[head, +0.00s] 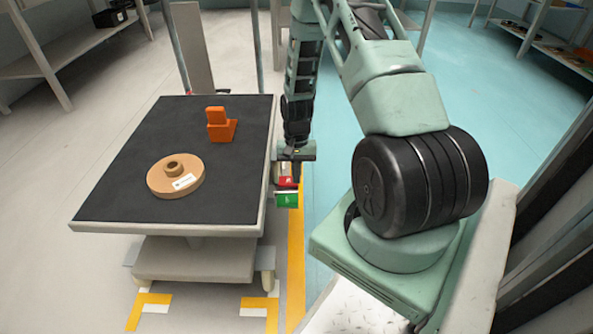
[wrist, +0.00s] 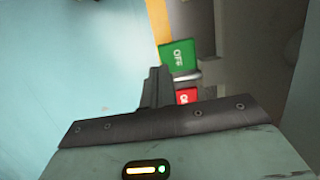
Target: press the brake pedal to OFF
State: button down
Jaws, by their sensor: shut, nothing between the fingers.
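The brake pedal has a green OFF plate (head: 287,200) and a red plate (head: 288,182) just behind it, low at the right side of the cart. In the wrist view the green plate (wrist: 179,57), lettered OFF, lies just beyond my fingertips. The red plate (wrist: 187,96) is partly hidden behind my gripper's dark body. My gripper (wrist: 157,76) is shut and empty, beside the two plates. In the head view my gripper (head: 290,165) points down above the red plate. I cannot tell whether it touches the pedal.
The cart (head: 250,230) has a dark top with a tan spool (head: 176,177) and an orange block (head: 220,125) on it. Its edge is close to my arm. Shelves (head: 60,55) stand at the back left. Blue floor (head: 340,110) is clear right of the cart.

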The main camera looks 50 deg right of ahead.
aim_at(296, 205)
jog(key=b+x, duration=0.4)
jog(key=x, duration=0.4)
jog(key=shift+f, duration=0.1)
jog(key=shift+s+a+f+p, duration=0.1)
jog(key=shift+s+a+p, duration=0.1)
jog(key=shift+p, duration=0.2)
jog(key=shift+s+a+f+p, duration=0.15)
jog(key=shift+a+f+p, duration=0.1)
jog(key=shift+f+p, duration=0.05)
jog(key=shift+s+a+f+t+h+p, duration=0.15)
jog(key=shift+f+t+h+p, duration=0.15)
jog(key=shift+f, duration=0.25)
jog(key=shift+s+a+f+t+h+p, duration=0.15)
jog(key=shift+f+t+h+p, duration=0.15)
jog(key=shift+f+h, duration=0.2)
jog(key=shift+s+a+f+t+h+p, duration=0.1)
jog(key=shift+a+f+t+h+p, duration=0.15)
jog(key=shift+f, duration=0.3)
jog(key=shift+f, duration=0.15)
